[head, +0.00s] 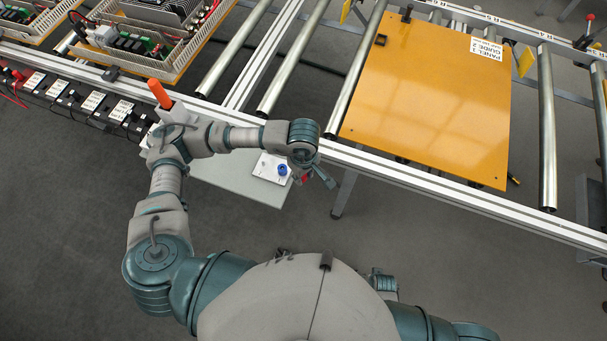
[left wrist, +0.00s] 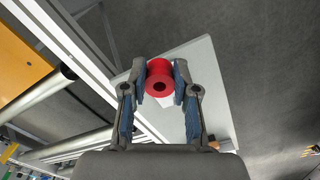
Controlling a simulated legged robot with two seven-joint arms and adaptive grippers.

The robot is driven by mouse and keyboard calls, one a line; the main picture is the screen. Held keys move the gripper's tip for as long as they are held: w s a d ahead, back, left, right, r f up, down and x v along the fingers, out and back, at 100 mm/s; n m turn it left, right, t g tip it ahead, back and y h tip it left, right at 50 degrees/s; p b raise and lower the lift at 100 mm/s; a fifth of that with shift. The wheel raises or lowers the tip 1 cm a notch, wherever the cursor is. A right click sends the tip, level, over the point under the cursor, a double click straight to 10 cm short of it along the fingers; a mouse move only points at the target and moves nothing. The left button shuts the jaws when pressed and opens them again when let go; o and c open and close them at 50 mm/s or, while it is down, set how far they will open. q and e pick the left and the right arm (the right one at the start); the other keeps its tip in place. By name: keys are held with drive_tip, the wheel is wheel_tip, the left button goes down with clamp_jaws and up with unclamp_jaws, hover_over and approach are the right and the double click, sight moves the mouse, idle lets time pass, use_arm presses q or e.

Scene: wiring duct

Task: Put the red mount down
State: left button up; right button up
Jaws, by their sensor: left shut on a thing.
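My left gripper (head: 319,177) is shut on the red mount, with one finger on each side of it. In the left wrist view the red mount (left wrist: 159,73) is a round red piece with a dark hole in its face, between the fingertips of the left gripper (left wrist: 160,82). In the head view only a small bit of red shows beside the gripper. A pale grey shelf (head: 232,181) lies below and to the left of the gripper; it fills the ground behind the mount in the left wrist view (left wrist: 214,85). I cannot tell whether the mount touches it. My right gripper is out of view.
A white card with a blue knob (head: 282,170) lies on the shelf's right part. A metal rail (head: 400,172) runs behind it. An orange panel (head: 430,100) rests on rollers at the right. An orange-handled tool (head: 159,93) and labelled bins (head: 92,101) are at the left.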

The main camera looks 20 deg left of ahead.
use_arm(q)
drive_tip(key=shift+r, duration=0.1)
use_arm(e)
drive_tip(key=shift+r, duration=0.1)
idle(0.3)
use_arm(q)
drive_tip(key=s+a+f+b, duration=0.2)
drive_tip(key=s+a+f, duration=0.15)
drive_tip(key=a, duration=0.35)
drive_tip(key=s+a+f+b, duration=0.1)
drive_tip(key=s+a+f, duration=0.2)
drive_tip(key=s+a, duration=0.35)
hover_over(236, 166)
drive_tip(key=shift+s+d+f+p, duration=0.15)
drive_tip(key=shift+s+f+p, duration=0.1)
drive_tip(key=shift+f+p, duration=0.25)
drive_tip(key=shift+w+a+f, duration=0.15)
drive_tip(key=shift+w+a, duration=0.1)
drive_tip(key=shift+a, duration=0.05)
wheel_tip(236, 166, down, 3)
drive_tip(key=shift+r, duration=0.15)
drive_tip(key=shift+d+f, duration=0.1)
drive_tip(key=shift+f, duration=0.3)
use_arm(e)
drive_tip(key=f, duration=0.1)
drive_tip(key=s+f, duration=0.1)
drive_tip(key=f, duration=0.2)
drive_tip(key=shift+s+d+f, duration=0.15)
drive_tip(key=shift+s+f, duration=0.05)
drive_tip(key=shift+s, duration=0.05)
